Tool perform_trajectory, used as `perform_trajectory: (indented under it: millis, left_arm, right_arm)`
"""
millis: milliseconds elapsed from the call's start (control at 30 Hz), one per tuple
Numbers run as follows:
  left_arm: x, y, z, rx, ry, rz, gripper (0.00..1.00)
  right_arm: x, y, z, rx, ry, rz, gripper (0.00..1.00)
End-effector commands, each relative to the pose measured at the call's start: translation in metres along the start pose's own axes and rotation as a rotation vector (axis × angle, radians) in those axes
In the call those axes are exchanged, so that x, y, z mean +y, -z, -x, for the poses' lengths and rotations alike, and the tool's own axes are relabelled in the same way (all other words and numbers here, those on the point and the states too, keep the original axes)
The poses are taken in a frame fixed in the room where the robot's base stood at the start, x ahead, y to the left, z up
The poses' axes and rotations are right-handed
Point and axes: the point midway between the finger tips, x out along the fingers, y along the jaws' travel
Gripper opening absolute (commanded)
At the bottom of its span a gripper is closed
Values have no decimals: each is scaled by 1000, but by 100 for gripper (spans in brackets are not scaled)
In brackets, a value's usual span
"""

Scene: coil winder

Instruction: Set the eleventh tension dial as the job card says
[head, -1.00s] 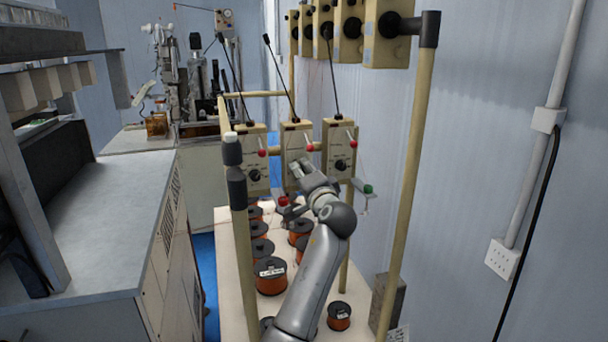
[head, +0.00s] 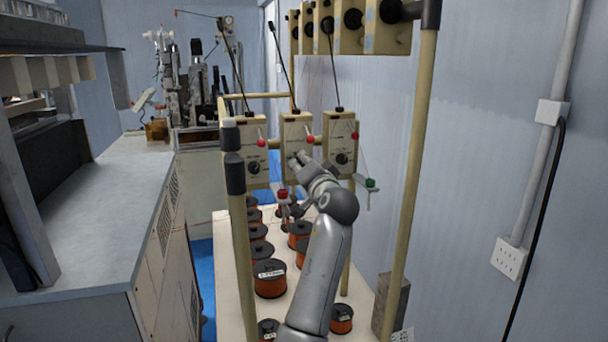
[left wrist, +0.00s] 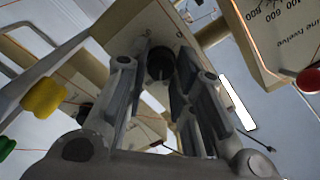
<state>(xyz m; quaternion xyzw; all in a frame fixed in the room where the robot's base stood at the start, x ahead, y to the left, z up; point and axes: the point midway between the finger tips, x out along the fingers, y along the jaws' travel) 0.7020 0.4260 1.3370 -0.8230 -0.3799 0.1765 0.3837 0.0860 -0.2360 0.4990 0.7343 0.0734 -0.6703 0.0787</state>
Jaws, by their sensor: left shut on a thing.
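A neighbouring box (left wrist: 285,45) there is lettered "line twelve". The dial's pointer and setting cannot be read. My right gripper is not in view.
The right-hand box (head: 341,135) and left-hand box (head: 251,135) stand close on either side. Orange wire spools (head: 270,279) fill the bench below. A beige upright post (head: 408,170) stands to the right, and a grey-topped cabinet (head: 95,225) to the left.

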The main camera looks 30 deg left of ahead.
Motion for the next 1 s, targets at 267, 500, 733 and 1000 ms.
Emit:
perform_trajectory:
  millis: [267, 500, 733, 1000]
  left_arm:
    - [1, 0, 0, -1, -2, 0, 25]
    - [0, 0, 0, -1, -2, -1, 45]
    - [0, 0, 1, 0, -1, -1, 45]
    - [1, 0, 31, 0, -3, 0, 45]
  right_arm:
    - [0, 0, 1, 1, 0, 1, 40]
    - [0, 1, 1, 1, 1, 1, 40]
    - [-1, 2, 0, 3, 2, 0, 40]
    - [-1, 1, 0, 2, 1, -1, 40]
